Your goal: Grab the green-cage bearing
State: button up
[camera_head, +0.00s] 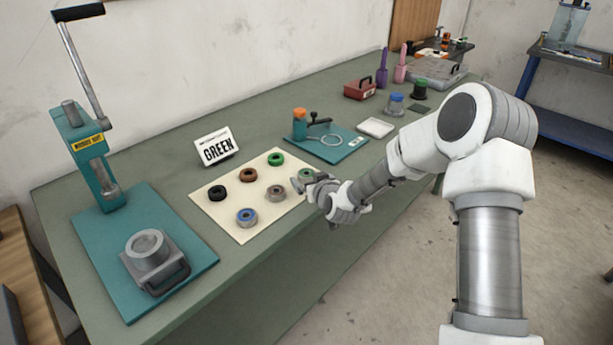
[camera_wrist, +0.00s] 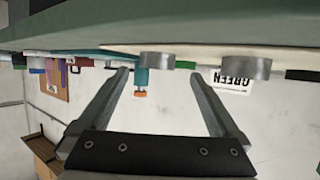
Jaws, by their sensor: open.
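Several ring-shaped bearings lie on a cream mat (camera_head: 236,228). A green ring (camera_head: 276,160) is at its back edge. Another bearing with green in its middle (camera_head: 307,174) is at the right end, partly hidden by my gripper (camera_head: 303,187). Black (camera_head: 217,194), brown (camera_head: 248,175), blue-centred (camera_head: 247,217) and brownish-grey (camera_head: 276,193) ones lie to the left. My gripper (camera_wrist: 158,76) is open and empty. In the upside-down wrist view, a grey-sided bearing (camera_wrist: 163,62) shows between the fingertips, apart from them; another (camera_wrist: 246,67) is to the right. Their cage colours are hidden there.
A GREEN sign (camera_head: 216,147) stands behind the mat. A teal board with an orange-topped fixture (camera_head: 300,122) is to the right, with a white tray (camera_head: 376,128) beyond. A teal press (camera_head: 92,150) and grey block (camera_head: 152,262) stand left. The bench's front strip is clear.

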aim_at(307, 175)
jog(key=shift+d+x, duration=0.2)
jog(key=shift+x, duration=1.6)
jog(key=shift+w, duration=0.1)
grip_shut()
